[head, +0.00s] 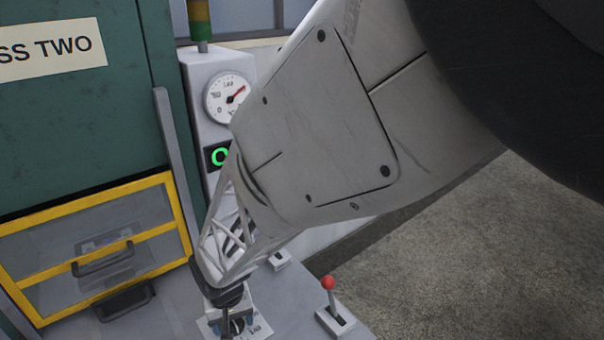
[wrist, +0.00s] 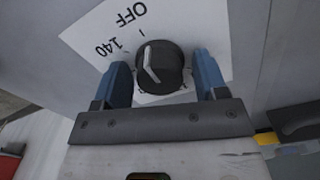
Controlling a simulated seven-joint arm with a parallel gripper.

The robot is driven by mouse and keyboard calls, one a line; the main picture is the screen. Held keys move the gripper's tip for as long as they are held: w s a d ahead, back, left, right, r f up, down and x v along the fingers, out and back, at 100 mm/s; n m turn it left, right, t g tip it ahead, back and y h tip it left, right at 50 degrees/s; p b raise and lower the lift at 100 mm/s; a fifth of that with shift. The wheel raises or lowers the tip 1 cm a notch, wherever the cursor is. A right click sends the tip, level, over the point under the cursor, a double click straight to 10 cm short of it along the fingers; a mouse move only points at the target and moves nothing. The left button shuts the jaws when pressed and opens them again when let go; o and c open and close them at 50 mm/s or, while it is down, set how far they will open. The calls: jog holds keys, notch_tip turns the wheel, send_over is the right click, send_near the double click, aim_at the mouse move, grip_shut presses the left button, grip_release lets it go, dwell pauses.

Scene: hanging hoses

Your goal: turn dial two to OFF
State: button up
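The dial (wrist: 160,66) is a black round knob with a white pointer line, on a white label plate (wrist: 88,34) marked OFF and 140. The label reads upside down in the wrist view. The pointer line lies on the knob's left side; I cannot tell exactly which mark it points at. My gripper (wrist: 161,76) has its two blue fingers on either side of the knob, with gaps showing, so it is open. In the head view my gripper (head: 228,316) is low over the label plate, and my arm hides much of the panel.
A lever with a red ball (head: 328,283) stands right of the dial, and another switch plate (head: 279,260) is behind. A yellow-framed clear door (head: 95,245) with a dark handle is at left. A gauge (head: 228,98) and green display (head: 217,156) are on the grey post.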

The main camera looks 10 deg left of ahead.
dwell(0.3)
jog(key=shift+r, duration=3.9)
jog(key=shift+w+d+r, duration=0.2)
jog(key=shift+d+r, duration=0.05)
jog(key=shift+d, duration=0.2)
jog(key=w+d+r+m, duration=0.25)
jog(key=d+r, duration=0.45)
jog(key=d, duration=0.5)
jog(key=s+d+r+m+t, duration=0.1)
jog(key=s+d+r, duration=0.2)
jog(key=d, duration=0.6)
jog(key=s+d+r+m, duration=0.1)
jog(key=s+d+r, duration=0.2)
jog(key=d, duration=0.6)
jog(key=s+d+r+m+t, duration=0.1)
jog(key=s+d+r, duration=0.2)
jog(key=d, duration=0.6)
jog(key=shift+s+d+t, duration=0.2)
jog(key=shift+s+t, duration=0.1)
jog(key=shift+s, duration=0.5)
jog(key=shift+r+m, duration=0.15)
jog(key=shift+m, duration=0.1)
jog(key=shift+c, duration=0.5)
